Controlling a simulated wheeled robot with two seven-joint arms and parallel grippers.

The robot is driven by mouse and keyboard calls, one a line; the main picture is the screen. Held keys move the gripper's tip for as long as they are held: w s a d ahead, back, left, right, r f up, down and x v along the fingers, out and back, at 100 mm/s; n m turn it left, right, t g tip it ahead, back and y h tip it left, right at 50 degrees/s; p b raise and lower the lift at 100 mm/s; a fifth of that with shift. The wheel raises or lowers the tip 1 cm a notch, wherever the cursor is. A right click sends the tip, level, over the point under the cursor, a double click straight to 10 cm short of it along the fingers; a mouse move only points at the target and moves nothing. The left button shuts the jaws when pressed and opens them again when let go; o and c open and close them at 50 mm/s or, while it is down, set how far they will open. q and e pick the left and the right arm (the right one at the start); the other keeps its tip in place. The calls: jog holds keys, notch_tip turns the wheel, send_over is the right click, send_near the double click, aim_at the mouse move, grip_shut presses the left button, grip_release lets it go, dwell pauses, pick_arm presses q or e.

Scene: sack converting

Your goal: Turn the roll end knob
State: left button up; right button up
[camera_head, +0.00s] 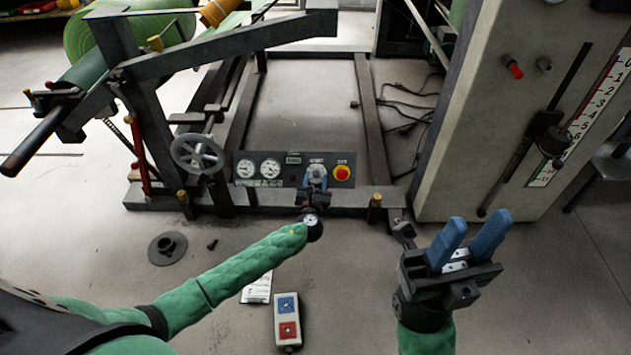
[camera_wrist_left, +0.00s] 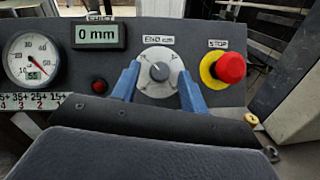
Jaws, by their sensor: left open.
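The roll end knob (camera_wrist_left: 159,72) is a round grey dial with a darker centre, under an "END cm" label on the dark control panel (camera_head: 274,181). My left gripper (camera_head: 316,176) is at the panel with its two blue fingers apart. In the left wrist view one finger stands on each side of the knob; I cannot tell if they touch it. In the head view the gripper mostly hides the knob. My right gripper (camera_head: 475,240) is held up at the lower right, its blue fingers apart and empty.
A red stop button (camera_wrist_left: 231,67) on a yellow ring sits just right of the knob. Gauges (camera_head: 270,168), a "0 mm" display (camera_wrist_left: 101,35) and a handwheel (camera_head: 197,153) lie to the left. A grey cabinet (camera_head: 490,130) stands at right. A two-button box (camera_head: 288,319) lies in front.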

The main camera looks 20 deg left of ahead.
pick_arm(q)
grip_shut()
jog(key=shift+n+y, duration=0.3)
